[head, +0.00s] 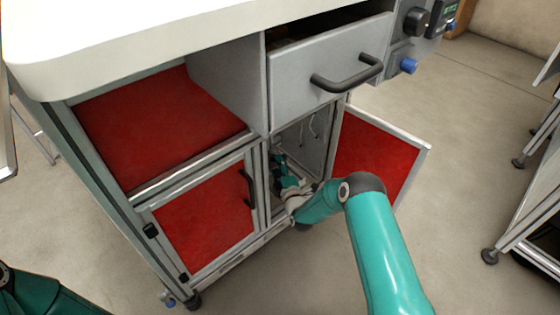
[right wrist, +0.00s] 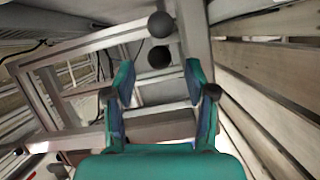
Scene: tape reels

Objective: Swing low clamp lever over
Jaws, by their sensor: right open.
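My right gripper (head: 281,168) reaches into the open lower compartment of the bench, partly hidden by its own wrist and the frame. In the right wrist view my right gripper (right wrist: 158,76) is open, with nothing between its fingers. Ahead of it are a dark round knob (right wrist: 161,24) and, just below, a second dark round knob or end (right wrist: 159,57). They appear close to a grey metal upright. I cannot tell which belongs to the low clamp lever, and no lever arm shows clearly. My left gripper is out of view.
The open red-panelled door (head: 375,155) stands to the right of the compartment. A grey drawer (head: 325,75) with a black handle (head: 347,76) is above. A closed red door (head: 205,225) is on the left. Slatted boards (right wrist: 270,85) line the right side in the wrist view.

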